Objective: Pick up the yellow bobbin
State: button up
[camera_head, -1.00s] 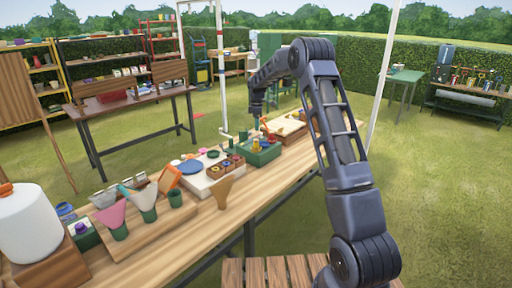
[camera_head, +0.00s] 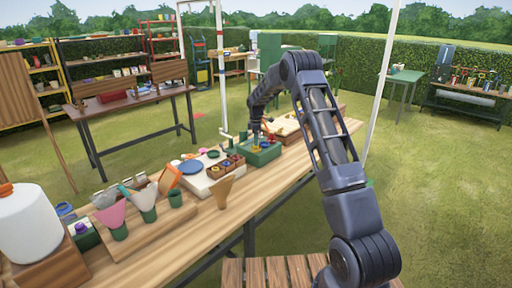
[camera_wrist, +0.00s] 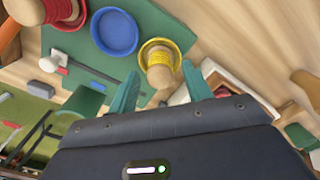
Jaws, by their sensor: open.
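The yellow bobbin (camera_wrist: 160,60) has a yellow flange, yellow thread and a pale wooden body; it shows at the top centre of the wrist view. My gripper (camera_wrist: 160,85) is open, with its two teal fingers apart and the bobbin lying between and just beyond their tips. No contact shows. In the head view my gripper (camera_head: 257,131) hangs low over the green tray (camera_head: 264,158) on the long table. The bobbin is small and partly covered there.
A blue round dish (camera_wrist: 114,31) and a red bobbin (camera_wrist: 62,8) lie left of the yellow bobbin. A wooden box with coloured round pieces (camera_head: 225,167) stands left of the green tray. A white post (camera_head: 220,70) rises close behind my gripper.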

notch_tip(320, 180, down, 2)
jog(key=shift+f, duration=0.25)
jog(key=c, duration=1)
jog(key=shift+o, duration=0.2)
jog(key=shift+r, duration=0.1)
